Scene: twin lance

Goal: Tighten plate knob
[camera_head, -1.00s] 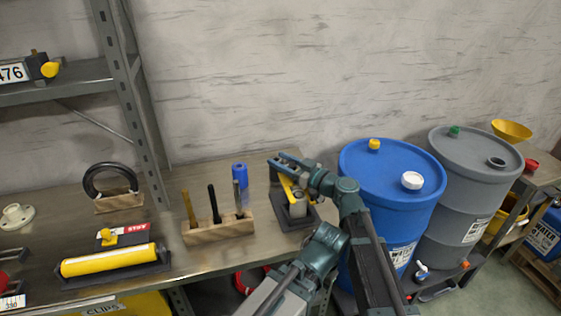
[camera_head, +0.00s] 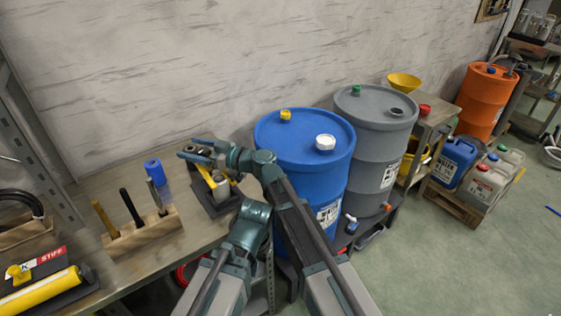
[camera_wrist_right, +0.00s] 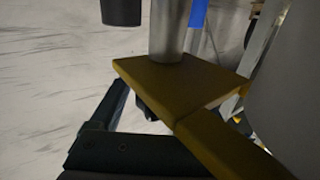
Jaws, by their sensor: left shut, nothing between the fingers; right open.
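A yellow knob (camera_head: 18,272) stands on a dark plate with a STIFF label (camera_head: 54,254), at the lower left of the head view. A dark-based stand (camera_head: 228,204) with a yellow bar and a grey cylinder is on the bench. My right gripper (camera_head: 192,150) is open above this stand, with nothing seen between its fingers. The right wrist view shows a yellow plate (camera_wrist_right: 150,82) and a metal cylinder (camera_wrist_right: 167,35) close by. My left gripper (camera_head: 250,212) is shut in front of the bench edge; its fingers are hard to make out.
A wooden block (camera_head: 150,236) with several upright tools and a blue cylinder (camera_head: 153,170) stand left of the stand. A blue drum (camera_head: 300,150) and a grey drum (camera_head: 372,140) stand close on the right. Open floor (camera_head: 460,260) lies at the lower right.

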